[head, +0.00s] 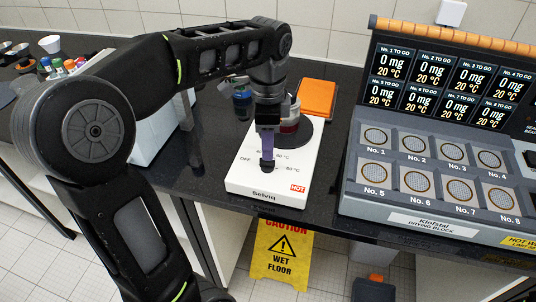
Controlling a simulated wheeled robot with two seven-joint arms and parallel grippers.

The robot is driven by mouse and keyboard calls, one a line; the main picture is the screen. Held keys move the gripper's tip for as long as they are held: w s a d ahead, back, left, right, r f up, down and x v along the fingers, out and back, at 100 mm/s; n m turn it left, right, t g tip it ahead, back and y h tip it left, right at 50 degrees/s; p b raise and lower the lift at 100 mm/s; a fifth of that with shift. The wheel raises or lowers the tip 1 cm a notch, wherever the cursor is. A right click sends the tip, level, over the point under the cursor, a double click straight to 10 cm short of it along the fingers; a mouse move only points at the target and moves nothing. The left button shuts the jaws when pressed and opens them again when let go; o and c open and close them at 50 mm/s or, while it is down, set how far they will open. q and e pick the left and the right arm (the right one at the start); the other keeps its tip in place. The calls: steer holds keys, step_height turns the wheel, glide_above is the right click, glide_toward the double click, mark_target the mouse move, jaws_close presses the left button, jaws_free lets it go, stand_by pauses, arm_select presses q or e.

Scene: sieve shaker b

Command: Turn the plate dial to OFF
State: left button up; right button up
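The white hot plate (240,178) stands on the dark bench, with a dark round heating surface (302,135) at its back. Its dark dial (267,167) is on the front part, with OFF printed to its left and temperature marks around its top and right. My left gripper (267,157) points down right over the dial, its purple fingers at the knob. They line up edge-on and hide the dial's top and pointer, so I cannot tell whether they grip it or where it is set. My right gripper is not in view.
An orange pad (317,98) and a blue-capped jar (242,104) stand behind. The drying block (398,212) fills the right. A yellow wet-floor sign (281,255) stands below the bench edge.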

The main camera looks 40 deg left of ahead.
mark_target(267, 163)
arm_select(q)
steer(key=shift+f, duration=2.25)
steer(key=shift+c, duration=0.3)
jaws_close()
